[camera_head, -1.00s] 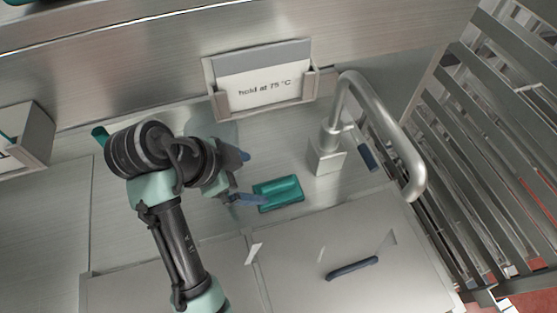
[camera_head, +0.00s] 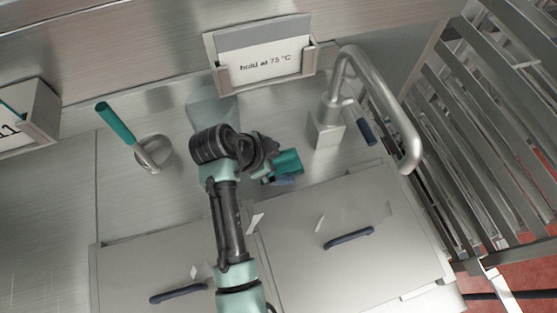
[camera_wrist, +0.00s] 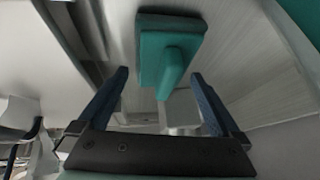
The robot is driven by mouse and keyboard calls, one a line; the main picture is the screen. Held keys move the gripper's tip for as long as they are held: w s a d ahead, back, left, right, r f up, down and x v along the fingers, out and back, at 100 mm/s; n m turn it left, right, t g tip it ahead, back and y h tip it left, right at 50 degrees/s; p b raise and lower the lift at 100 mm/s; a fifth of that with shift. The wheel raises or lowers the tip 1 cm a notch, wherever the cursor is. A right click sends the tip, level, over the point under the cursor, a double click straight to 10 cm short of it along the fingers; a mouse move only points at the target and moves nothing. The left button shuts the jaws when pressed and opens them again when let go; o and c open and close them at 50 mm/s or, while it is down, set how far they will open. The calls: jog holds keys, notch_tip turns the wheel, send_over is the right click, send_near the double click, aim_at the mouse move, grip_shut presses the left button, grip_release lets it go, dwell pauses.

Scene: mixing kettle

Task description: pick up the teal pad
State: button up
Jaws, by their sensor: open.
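The teal pad (camera_head: 289,161) lies on the metal counter in the head view, partly hidden behind my gripper (camera_head: 277,175). In the wrist view the teal pad (camera_wrist: 172,50) is a block with a raised teal grip and a dark edge. My gripper (camera_wrist: 160,95) is open there, its two blue fingers apart. The near end of the raised grip shows between and just beyond the fingertips. I cannot tell whether either finger touches it.
A metal faucet (camera_head: 375,95) stands right of the pad. A card holder (camera_head: 262,67) reading "hold at 75 °C" is behind. A teal-handled ladle (camera_head: 120,126) is at left. Lids with dark handles (camera_head: 349,238) lie in front. A slatted rack (camera_head: 490,120) is at far right.

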aim_at(280, 168)
jog(key=shift+f, duration=0.15)
jog(key=c, duration=1.2)
jog(key=shift+s+d+r+b, duration=0.1)
jog(key=shift+r+b, duration=0.2)
jog(key=shift+r, duration=0.3)
notch_tip(280, 168, up, 11)
jog(key=s+d, duration=0.2)
jog(key=s, duration=0.4)
jog(key=s+d, duration=0.2)
jog(key=s, duration=0.4)
jog(key=s+d, duration=0.2)
jog(key=s, duration=0.4)
jog(key=shift+s+f, duration=0.3)
jog(key=shift+s, duration=0.1)
